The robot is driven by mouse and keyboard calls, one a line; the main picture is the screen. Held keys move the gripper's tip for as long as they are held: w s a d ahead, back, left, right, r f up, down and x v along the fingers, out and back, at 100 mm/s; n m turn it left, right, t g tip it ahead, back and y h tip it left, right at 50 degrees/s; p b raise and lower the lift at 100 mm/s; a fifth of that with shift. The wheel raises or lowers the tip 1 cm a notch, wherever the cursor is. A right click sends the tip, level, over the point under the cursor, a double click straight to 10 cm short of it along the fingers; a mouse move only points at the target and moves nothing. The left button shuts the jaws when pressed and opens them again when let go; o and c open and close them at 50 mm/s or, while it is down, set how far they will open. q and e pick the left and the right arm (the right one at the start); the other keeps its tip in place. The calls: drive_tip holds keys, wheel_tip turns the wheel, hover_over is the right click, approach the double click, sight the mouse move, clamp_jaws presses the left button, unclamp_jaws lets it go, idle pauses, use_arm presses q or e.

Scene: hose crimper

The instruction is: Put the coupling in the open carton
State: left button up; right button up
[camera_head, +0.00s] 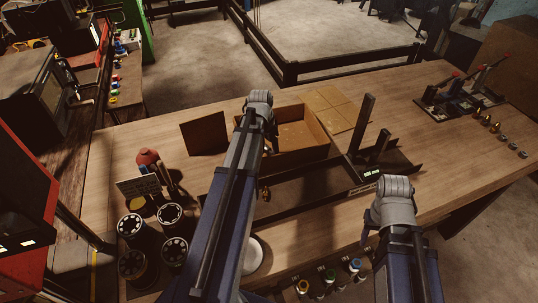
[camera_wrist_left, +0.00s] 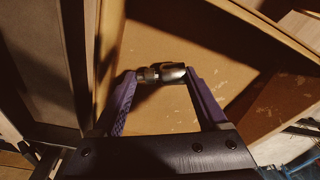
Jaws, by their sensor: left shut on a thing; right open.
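The coupling (camera_wrist_left: 163,73), a short dark metal piece with a lighter ribbed end, is held crosswise between the fingertips of my left gripper (camera_wrist_left: 160,75) in the left wrist view. The open carton (camera_head: 300,157) stands behind the black tray in the head view. Its bare bottom and walls (camera_wrist_left: 220,45) fill most of the left wrist view, below the coupling. In the head view my left gripper (camera_head: 268,136) points down over the carton's left part, and its arm hides the coupling. My right gripper (camera_head: 369,234) is open above the table's front area, mostly hidden by its wrist.
A black tray (camera_head: 310,192) with an upright post (camera_head: 363,125) lies in front of the carton. Dark cylinders (camera_head: 137,268) stand front left. Several metal fittings (camera_head: 495,128) and a lever device (camera_head: 460,98) sit at right.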

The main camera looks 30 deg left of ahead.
use_arm(q)
drive_tip(key=shift+f+b, duration=0.4)
drive_tip(key=shift+f, duration=0.55)
use_arm(e)
drive_tip(key=shift+f, duration=0.9)
use_arm(q)
drive_tip(key=shift+f, duration=0.15)
drive_tip(key=o, duration=1.1)
use_arm(e)
drive_tip(key=shift+f, duration=0.15)
use_arm(q)
wheel_tip(320, 180, up, 12)
drive_tip(key=s+p, duration=0.1)
drive_tip(key=p, duration=1.1)
drive_tip(key=shift+s+a, duration=0.25)
drive_tip(key=shift+s, duration=0.1)
use_arm(e)
wheel_tip(320, 180, up, 12)
use_arm(q)
drive_tip(key=shift+d, duration=0.1)
